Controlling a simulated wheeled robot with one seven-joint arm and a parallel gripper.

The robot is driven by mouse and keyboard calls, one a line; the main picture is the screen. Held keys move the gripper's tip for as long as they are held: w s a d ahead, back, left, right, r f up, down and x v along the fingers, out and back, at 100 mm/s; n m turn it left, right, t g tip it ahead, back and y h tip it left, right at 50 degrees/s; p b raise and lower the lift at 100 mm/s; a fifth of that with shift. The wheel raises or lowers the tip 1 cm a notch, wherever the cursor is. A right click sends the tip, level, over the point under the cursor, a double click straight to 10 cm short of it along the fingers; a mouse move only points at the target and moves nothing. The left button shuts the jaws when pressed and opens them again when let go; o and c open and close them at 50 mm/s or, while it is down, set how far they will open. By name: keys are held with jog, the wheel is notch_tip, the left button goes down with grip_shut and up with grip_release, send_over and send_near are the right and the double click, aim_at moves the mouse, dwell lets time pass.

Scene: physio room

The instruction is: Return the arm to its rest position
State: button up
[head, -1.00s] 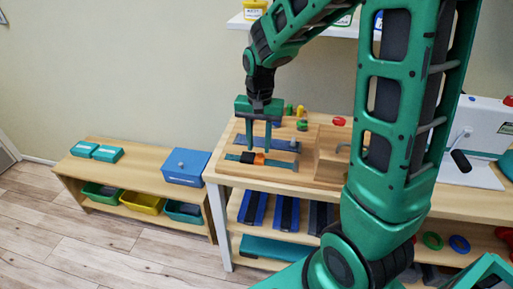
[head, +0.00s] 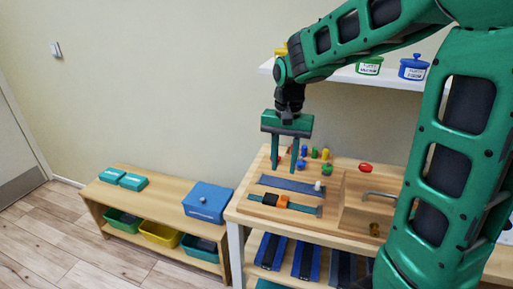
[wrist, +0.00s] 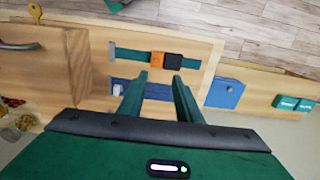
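My green arm reaches across the upper right of the head view. My gripper (head: 284,170) points down above the left part of the wooden workbench (head: 262,222). Its two fingers are apart with nothing between them, and the wrist view shows the same open gap (wrist: 160,90). Below the fingertips are a blue strip (head: 290,184) and a green strap with an orange and a black block (head: 282,201). The fingers appear clear of both.
A low wooden bench (head: 100,190) on the left holds a blue box (head: 207,201) and teal cases (head: 132,182). Several pegs and a cabinet with a handle (head: 378,195) are on the workbench. A wall shelf (head: 345,73) with jars is close behind the arm.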

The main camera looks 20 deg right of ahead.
jog(key=s+d, duration=0.5)
jog(key=s, duration=0.7)
jog(key=s+d+f+n, duration=0.1)
jog(key=s+d, duration=0.4)
jog(key=s, duration=0.8)
jog(key=shift+d+f, duration=0.25)
jog(key=shift+d, duration=0.1)
jog(key=shift+w, duration=0.1)
jog(key=shift+w+f, duration=0.25)
jog(key=shift+w, duration=0.25)
